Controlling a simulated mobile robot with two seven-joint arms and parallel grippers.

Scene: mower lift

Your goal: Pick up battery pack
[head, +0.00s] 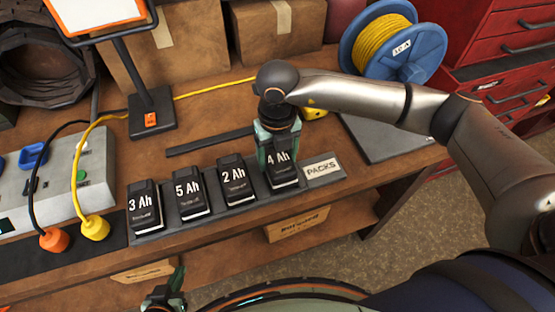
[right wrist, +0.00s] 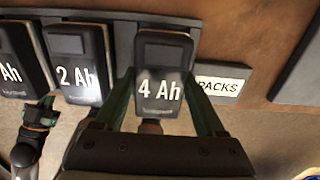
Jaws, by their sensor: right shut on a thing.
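Several black battery packs stand in a row on a dark rack (head: 150,233) along the bench. From left they are the 3 Ah pack (head: 146,207), the 5 Ah pack (head: 190,194), the 2 Ah pack (head: 236,182) and the 4 Ah pack (head: 283,174). My right gripper (head: 279,155) is over the rightmost pack. In the right wrist view its green fingers stand on both sides of the 4 Ah pack (right wrist: 160,82) and are shut on it. The pack is still at its place in the row. My left gripper (head: 165,298) is low, below the bench edge; its fingers are unclear.
A PACKS label (head: 322,169) sits right of the row. A grey panel (head: 68,178) with orange and yellow plugs is at left. A screen stand (head: 148,100), cardboard boxes (head: 273,32) and a yellow cable reel (head: 384,48) stand behind. Red drawers (head: 500,60) are at right.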

